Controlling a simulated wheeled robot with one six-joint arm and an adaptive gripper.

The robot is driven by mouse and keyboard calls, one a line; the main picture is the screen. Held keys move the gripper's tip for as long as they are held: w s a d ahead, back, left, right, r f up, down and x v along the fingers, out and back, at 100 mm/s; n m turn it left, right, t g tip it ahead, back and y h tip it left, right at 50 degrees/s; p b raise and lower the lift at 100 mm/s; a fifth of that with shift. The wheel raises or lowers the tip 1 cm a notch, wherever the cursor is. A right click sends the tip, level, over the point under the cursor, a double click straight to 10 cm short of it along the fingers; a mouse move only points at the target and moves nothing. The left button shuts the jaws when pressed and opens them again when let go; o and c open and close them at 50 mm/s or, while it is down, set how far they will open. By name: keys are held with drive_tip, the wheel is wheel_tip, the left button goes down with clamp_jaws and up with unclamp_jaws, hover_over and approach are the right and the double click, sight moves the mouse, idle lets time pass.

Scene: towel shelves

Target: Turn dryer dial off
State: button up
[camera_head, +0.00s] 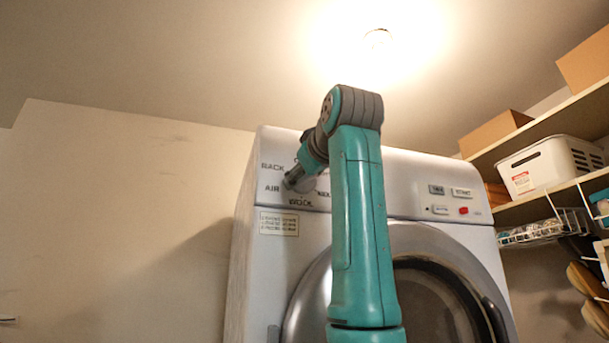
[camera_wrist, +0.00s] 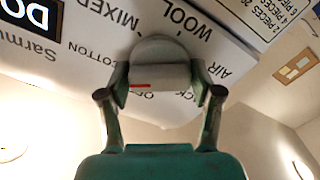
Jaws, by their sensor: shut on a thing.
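The dryer (camera_head: 345,215) stands ahead, white with a round dark door. Its dial (camera_wrist: 160,48) is a round grey-white knob on the control panel, with a raised bar across it and a short red mark on the bar's left part in the wrist view. Labels such as WOOL, MIXED, COTTON and AIR ring it; one starting with OF is partly hidden behind the bar. My gripper (camera_wrist: 160,78) has a finger on each end of the bar and is shut on it. In the head view my gripper (camera_head: 292,181) is at the panel, and my arm partly covers the dial.
Buttons, one red (camera_head: 463,211), sit on the panel's right. Shelves on the right hold cardboard boxes (camera_head: 494,132), a white basket (camera_head: 549,165) and a wire rack (camera_head: 545,229). The wall left of the dryer is bare.

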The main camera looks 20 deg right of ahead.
drive_tip(key=n, duration=0.6)
drive_tip(key=shift+a, duration=0.1)
drive_tip(key=n, duration=0.5)
drive_tip(key=shift+f, duration=0.15)
drive_tip(key=shift+n, duration=0.4)
drive_tip(key=o, duration=1)
